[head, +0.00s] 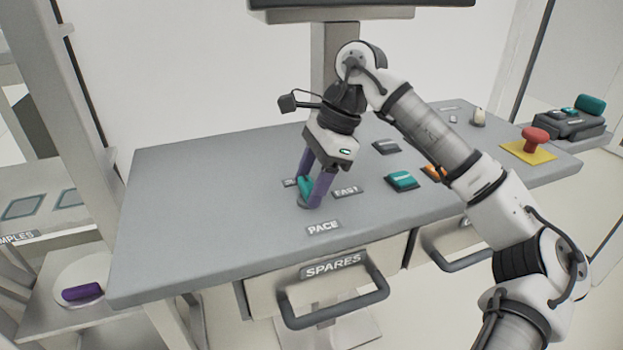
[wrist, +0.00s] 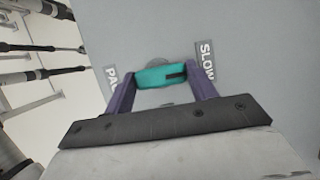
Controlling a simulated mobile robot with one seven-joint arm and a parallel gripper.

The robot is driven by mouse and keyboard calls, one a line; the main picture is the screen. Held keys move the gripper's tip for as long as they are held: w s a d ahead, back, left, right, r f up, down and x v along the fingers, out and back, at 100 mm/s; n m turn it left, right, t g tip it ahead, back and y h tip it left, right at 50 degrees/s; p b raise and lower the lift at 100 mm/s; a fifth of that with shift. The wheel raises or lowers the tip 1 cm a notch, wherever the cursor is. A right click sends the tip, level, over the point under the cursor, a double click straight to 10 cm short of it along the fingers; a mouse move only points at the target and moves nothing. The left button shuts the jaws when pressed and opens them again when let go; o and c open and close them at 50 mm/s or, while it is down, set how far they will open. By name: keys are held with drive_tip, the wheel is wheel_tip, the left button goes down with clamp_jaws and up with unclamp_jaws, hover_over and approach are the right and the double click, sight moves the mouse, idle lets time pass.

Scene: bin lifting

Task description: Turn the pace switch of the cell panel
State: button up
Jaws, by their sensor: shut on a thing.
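The pace switch (head: 304,187) is a teal knob on the grey panel top, behind the PACE label (head: 323,228). The FAST label (head: 345,192) lies to its right, and another label to its left is mostly hidden by a finger. My gripper (head: 313,192) points down with its purple fingers on either side of the knob, shut on it. In the wrist view the teal knob (wrist: 161,76) with a dark mark sits between the fingertips. The SLOW label (wrist: 206,61) is to its right there.
A teal button (head: 401,180), an orange button (head: 432,171) partly behind my arm, and a red mushroom button (head: 536,138) on a yellow base stand to the right. A SPARES drawer (head: 333,265) with a protruding handle is below the front edge. The panel's left part is clear.

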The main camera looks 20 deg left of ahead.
drive_tip(key=shift+n, duration=0.3)
drive_tip(key=o, duration=1)
drive_tip(key=v, duration=1.4)
drive_tip(key=shift+a, duration=0.15)
drive_tip(key=shift+f, duration=0.1)
